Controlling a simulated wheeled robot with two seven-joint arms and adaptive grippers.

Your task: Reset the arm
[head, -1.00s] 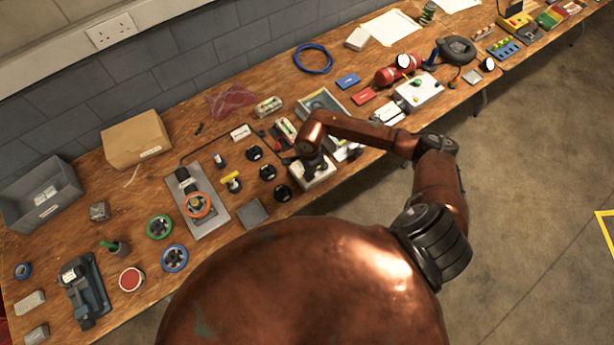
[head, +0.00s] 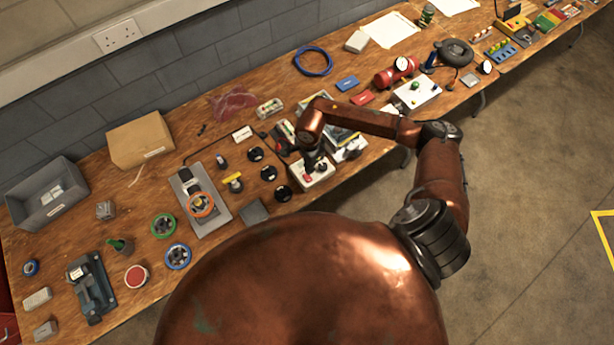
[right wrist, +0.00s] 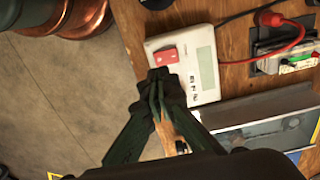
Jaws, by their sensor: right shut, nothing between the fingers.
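My right arm reaches over the bench. Its right gripper (head: 312,163) is above a small white box in the head view. The right wrist view also shows this gripper (right wrist: 157,82), with its dark green fingers shut together and nothing between them. The white box (right wrist: 202,94) has a red block or switch (right wrist: 166,57) on top, a pale display panel and small dark marks. The fingertips are near the red part, over the box's edge; I cannot tell if they touch. My left gripper is not in view.
A red plug and lead (right wrist: 268,18) lie beside the box, with a grey tray nearby. Several black knobs (head: 268,173), a grey plate with an orange ring (head: 201,205) and handwheels crowd the bench to the left. Open floor (head: 530,190) lies right of the bench.

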